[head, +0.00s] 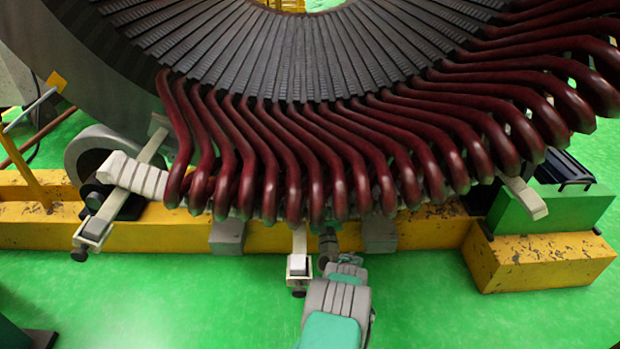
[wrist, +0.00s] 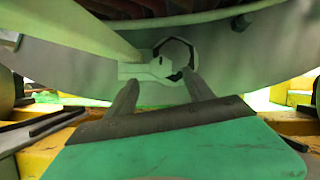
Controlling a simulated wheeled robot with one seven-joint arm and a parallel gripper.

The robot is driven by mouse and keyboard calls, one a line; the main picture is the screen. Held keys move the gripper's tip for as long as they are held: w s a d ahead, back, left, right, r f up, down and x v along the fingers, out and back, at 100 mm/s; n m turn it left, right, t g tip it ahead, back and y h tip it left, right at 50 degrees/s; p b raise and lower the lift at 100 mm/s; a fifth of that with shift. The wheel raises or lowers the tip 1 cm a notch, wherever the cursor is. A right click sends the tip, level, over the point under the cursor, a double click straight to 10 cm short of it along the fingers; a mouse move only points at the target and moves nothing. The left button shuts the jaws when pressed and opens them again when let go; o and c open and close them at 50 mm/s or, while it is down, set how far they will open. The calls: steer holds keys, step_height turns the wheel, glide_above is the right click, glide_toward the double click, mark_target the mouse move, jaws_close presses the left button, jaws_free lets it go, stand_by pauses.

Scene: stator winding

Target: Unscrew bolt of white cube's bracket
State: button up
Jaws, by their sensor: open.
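In the head view, the white cube (head: 299,264) sits in the end of a pale bracket (head: 299,242) under the red coils, with a dark knob-like bolt (head: 299,292) below it. My gripper (head: 328,238) is just right of this bracket, its tips partly hidden under the coils. In the wrist view, my gripper (wrist: 160,80) is open with its two fingers apart and nothing between them. Beyond the fingertips is a hexagonal bolt (wrist: 175,56) with a dark edge, beside the end of a pale bar (wrist: 139,70). Whether the fingers touch it I cannot tell.
Red coils (head: 290,160) hang close above my gripper. A yellow beam (head: 150,232) with grey blocks (head: 227,237) runs behind it. Another bracket (head: 92,230) stands at the left, and a green block (head: 550,215) at the right.

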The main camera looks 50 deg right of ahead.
steer(key=b+x, duration=0.2)
steer(key=x, duration=0.5)
steer(key=shift+b, duration=0.3)
steer(key=shift+s+d+r, duration=0.1)
steer(key=shift+s, duration=0.05)
jaws_close()
steer(key=shift+n, duration=0.5)
steer(key=n+y, duration=0.2)
steer(key=n, duration=0.2)
steer(key=n+y, duration=0.2)
steer(key=n, duration=0.2)
steer(key=n+t+y, duration=0.1)
steer(key=n+y, duration=0.1)
steer(key=n, duration=0.3)
